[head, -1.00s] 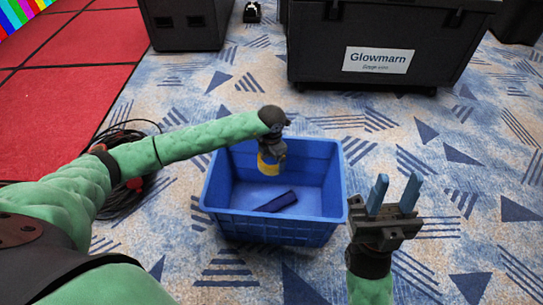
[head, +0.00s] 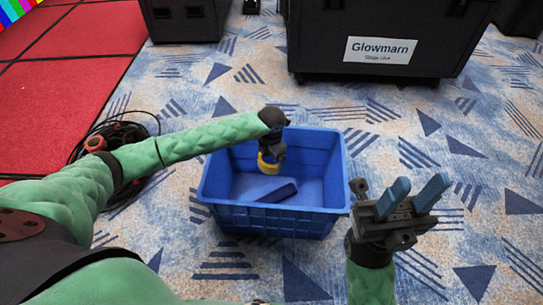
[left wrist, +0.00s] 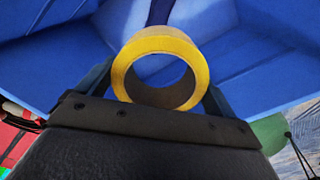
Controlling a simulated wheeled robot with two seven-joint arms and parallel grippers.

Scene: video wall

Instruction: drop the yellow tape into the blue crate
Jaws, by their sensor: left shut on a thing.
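The yellow tape (head: 268,167) is a ring held in my left gripper (head: 270,157), above the inside of the blue crate (head: 270,218). In the left wrist view the tape (left wrist: 160,42) sits upright between the fingers of my left gripper (left wrist: 158,88), with blue crate walls behind it. The crate is open at the top and stands on the carpet. My right gripper (head: 416,187) has its two blue fingers apart, is empty, and is just right of the crate.
A dark blue block (head: 277,193) lies on the crate floor. A coiled black cable (head: 110,140) lies left of the crate, beside red floor panels (head: 60,80). A large black case (head: 385,45) labelled Glowmarn stands behind. Patterned carpet is open on the right.

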